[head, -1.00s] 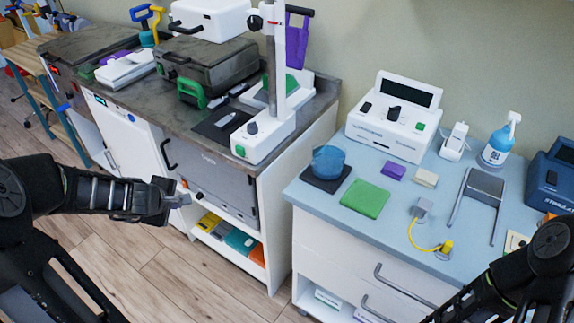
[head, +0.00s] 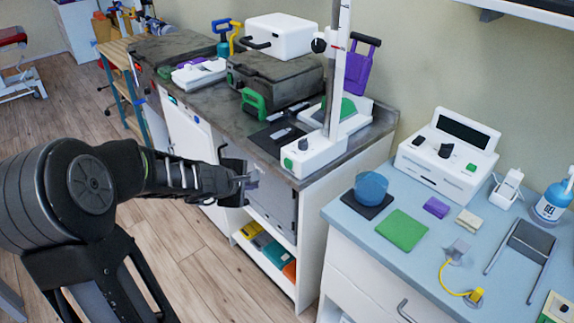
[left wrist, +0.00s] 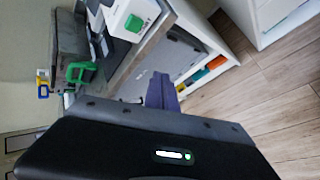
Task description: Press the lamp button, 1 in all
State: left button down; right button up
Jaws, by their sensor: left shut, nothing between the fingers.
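A white device with a tall upright column (head: 318,148) stands at the right front corner of the dark counter. A green button (head: 288,163) sits on the front of its white base; I take this for the lamp button, though no lamp head shows. The base and its green button (left wrist: 134,23) also show at the top of the left wrist view. My left gripper (head: 250,182) is shut and empty. It is in front of the counter's cabinet, to the left of and below the button, apart from it. My right gripper is not in view.
A blue-topped cabinet (head: 345,222) on the right holds a white console (head: 447,150) with another green button, a green pad (head: 402,230) and a blue bowl (head: 371,187). A dark case (head: 268,78) with a green handle stands on the counter.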

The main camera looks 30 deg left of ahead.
aim_at(288, 164)
pick_arm(q)
jog(key=w+d, duration=0.2)
jog(key=w, duration=0.6)
jog(key=shift+d+p, duration=0.25)
jog(key=shift+p, duration=0.05)
jog(key=shift+w, duration=0.15)
dwell(1.7)
jog(key=shift+w+d, duration=0.1)
jog(key=shift+w, duration=0.15)
